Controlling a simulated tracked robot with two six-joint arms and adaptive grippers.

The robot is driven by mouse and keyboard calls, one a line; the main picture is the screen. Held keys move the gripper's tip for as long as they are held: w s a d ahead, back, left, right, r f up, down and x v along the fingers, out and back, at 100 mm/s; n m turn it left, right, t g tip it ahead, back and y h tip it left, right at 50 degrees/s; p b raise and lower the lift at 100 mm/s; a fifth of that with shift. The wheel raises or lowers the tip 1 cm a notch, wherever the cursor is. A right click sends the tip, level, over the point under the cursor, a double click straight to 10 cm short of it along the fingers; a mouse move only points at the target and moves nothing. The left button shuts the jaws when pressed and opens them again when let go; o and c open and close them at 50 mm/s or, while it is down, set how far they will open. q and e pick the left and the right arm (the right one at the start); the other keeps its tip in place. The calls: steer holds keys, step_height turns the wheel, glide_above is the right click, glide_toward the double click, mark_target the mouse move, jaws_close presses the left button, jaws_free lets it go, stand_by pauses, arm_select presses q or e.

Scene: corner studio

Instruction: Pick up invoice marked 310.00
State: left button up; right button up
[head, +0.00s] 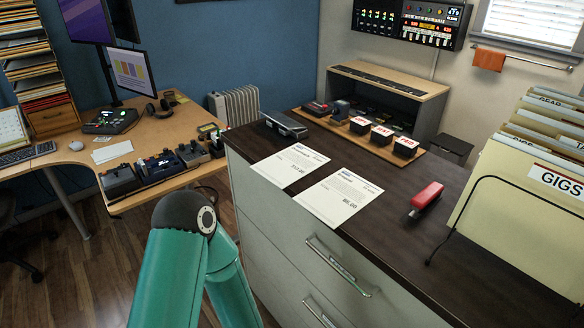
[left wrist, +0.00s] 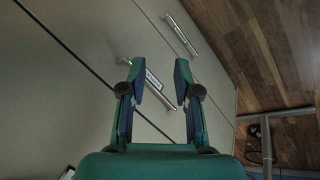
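Two white printed invoices lie flat on the dark top of the drawer cabinet. The left invoice (head: 289,165) has a bold amount that looks like 310.00, though the print is small. The right invoice (head: 338,197) appears to read 95.00. My left gripper (left wrist: 161,76) is open and empty in the left wrist view, its fingers in front of the pale drawer fronts. No invoice is recognisable in that view. In the head view a teal arm link of mine rises at bottom centre, and no gripper shows. My right gripper is in neither view.
On the cabinet top (head: 395,232) are a red stapler (head: 427,197), a dark device (head: 286,124), a wooden board with black stamps (head: 382,135) and a GIGS folder rack (head: 530,185). Drawer handles (head: 338,266) protrude in front. A desk (head: 150,130) stands left.

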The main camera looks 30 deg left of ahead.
arm_select(q)
steer(key=w+a+r+n+t+y+b, duration=0.2)
steer(key=w+a+r+n+t+b, duration=0.3)
steer(key=w+a+r+n+t, duration=0.45)
steer(key=w+a+r+n+t+y+b, duration=0.25)
steer(key=a+r, duration=0.35)
steer(key=r, duration=0.3)
steer(key=w+a+r+n+t+y+b, duration=0.1)
steer(key=a+r+n+t, duration=0.2)
steer(key=a+r, duration=0.4)
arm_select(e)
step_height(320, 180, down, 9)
arm_select(q)
steer(key=w+r+p, duration=0.1)
steer(key=w+p, duration=0.6)
steer(key=w, duration=0.9)
steer(key=shift+w+a+r, duration=0.3)
steer(key=shift+a+r, duration=0.05)
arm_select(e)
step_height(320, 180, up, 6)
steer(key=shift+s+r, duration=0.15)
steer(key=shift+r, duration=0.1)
arm_select(q)
steer(key=shift+c, duration=0.2)
jaws_close()
